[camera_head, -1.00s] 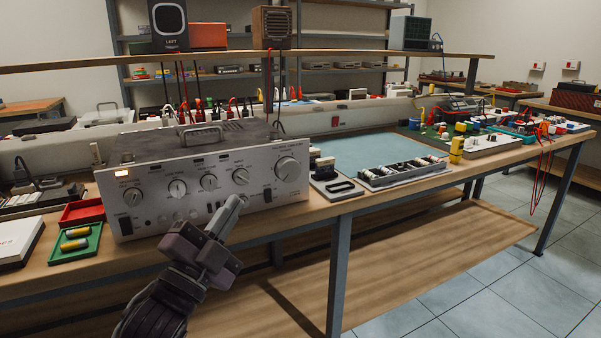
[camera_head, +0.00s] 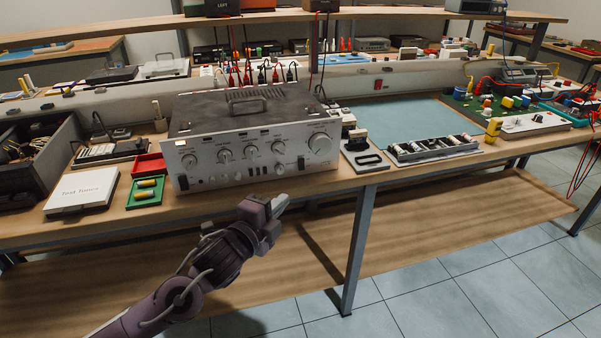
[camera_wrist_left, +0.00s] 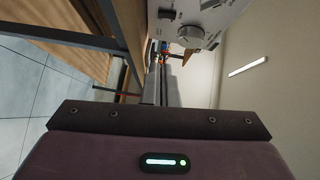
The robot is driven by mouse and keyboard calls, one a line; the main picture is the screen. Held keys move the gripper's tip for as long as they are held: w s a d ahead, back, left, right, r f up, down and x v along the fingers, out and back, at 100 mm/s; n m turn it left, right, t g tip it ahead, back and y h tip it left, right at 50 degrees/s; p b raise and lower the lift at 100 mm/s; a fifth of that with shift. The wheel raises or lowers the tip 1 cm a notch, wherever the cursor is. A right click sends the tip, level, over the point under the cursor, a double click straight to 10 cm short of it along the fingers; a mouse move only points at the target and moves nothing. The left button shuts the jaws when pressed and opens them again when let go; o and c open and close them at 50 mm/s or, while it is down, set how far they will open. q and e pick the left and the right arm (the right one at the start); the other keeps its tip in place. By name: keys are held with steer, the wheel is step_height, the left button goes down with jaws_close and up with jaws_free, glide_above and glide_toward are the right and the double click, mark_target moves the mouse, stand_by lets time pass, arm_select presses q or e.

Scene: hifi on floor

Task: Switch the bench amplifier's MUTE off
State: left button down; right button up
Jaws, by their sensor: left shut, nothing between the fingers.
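The bench amplifier (camera_head: 250,130) is a silver-fronted unit with a dark top and handle, standing on the bench at left of centre. Its front has several round knobs, a lit window at the upper left and a row of small switches (camera_head: 258,171) along the bottom. The labels are too small to read, so I cannot tell which one is MUTE or how it is set. My left gripper (camera_head: 277,203) is shut and empty, in front of and below the panel, apart from it. The amplifier's front with a knob (camera_wrist_left: 190,35) shows at the top of the left wrist view. My right gripper is out of view.
Left of the amplifier are a green tray (camera_head: 146,198) with batteries, a red tray (camera_head: 149,160) and a white box (camera_head: 84,190). Right of it are a grey-handled item (camera_head: 365,157) and a battery holder (camera_head: 433,150). The space before the bench edge is clear.

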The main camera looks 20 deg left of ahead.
arm_select(q)
steer(key=shift+w, duration=0.1)
glide_toward(302, 165)
steer(key=w+d, duration=0.3)
steer(key=d, duration=0.1)
steer(key=w+a, duration=0.1)
steer(key=w+a+f, duration=0.1)
steer(key=w, duration=0.1)
steer(key=shift+w+f, duration=0.1)
steer(key=shift+f, duration=0.15)
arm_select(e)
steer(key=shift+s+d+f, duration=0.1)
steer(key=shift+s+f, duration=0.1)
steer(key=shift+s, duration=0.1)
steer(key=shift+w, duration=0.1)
